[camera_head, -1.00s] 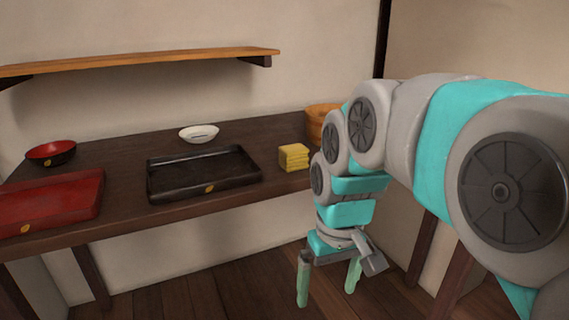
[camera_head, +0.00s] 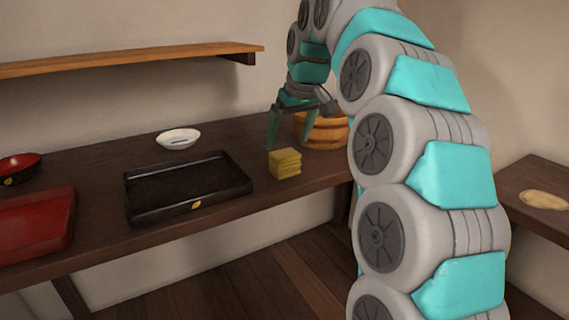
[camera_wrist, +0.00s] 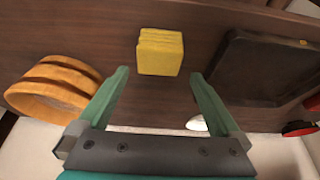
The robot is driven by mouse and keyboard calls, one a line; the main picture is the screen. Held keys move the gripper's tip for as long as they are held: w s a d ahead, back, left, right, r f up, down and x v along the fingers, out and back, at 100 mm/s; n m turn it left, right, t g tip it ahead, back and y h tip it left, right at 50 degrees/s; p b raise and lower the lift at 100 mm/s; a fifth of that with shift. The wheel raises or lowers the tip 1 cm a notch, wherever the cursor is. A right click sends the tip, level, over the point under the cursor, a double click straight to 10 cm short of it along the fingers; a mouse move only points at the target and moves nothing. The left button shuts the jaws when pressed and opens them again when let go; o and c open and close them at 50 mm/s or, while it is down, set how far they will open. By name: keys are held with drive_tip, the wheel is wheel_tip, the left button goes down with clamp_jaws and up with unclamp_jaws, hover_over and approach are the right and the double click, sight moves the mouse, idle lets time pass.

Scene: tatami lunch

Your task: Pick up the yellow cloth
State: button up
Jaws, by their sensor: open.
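The yellow cloth (camera_head: 285,163) is a small folded, block-like stack on the dark wooden table, right of the black tray. It also shows in the wrist view (camera_wrist: 160,52), at the top middle, beyond and between my fingertips. My gripper (camera_head: 291,132) is open and empty. It hangs above the table near the cloth, with its fingers pointing down. In the wrist view the two green fingers (camera_wrist: 160,75) are spread wide, and the cloth lies apart from them.
A round wooden tub (camera_head: 322,132) stands just right of the cloth, close to my gripper. The black tray (camera_head: 160,214) is to the left. A white bowl (camera_head: 178,138), a red tray (camera_head: 66,225) and a red-black bowl (camera_head: 18,168) stand farther left. A wall shelf (camera_head: 130,60) hangs above.

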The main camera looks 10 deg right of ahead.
sight(283, 152)
drive_tip(key=shift+s+p+x, duration=0.15)
drive_tip(key=shift+x, duration=1.6)
drive_tip(key=shift+s+p+x, duration=0.15)
drive_tip(key=shift+x, duration=1.65)
drive_tip(key=shift+d+f, duration=0.15)
drive_tip(key=c, duration=1.2)
drive_tip(key=shift+r, duration=0.2)
drive_tip(key=shift+r, duration=1.2)
drive_tip(key=shift+s+r, duration=0.15)
drive_tip(key=shift+r, duration=0.25)
drive_tip(key=s+d, duration=0.1)
drive_tip(key=s, duration=0.4)
drive_tip(key=s+d+r+b, duration=0.1)
drive_tip(key=s, duration=0.4)
drive_tip(key=s+d+b, duration=0.1)
drive_tip(key=s, duration=0.4)
drive_tip(key=shift+s+d+r, duration=0.2)
drive_tip(key=shift+d, duration=0.15)
drive_tip(key=o, duration=0.7)
drive_tip(key=c, duration=0.5)
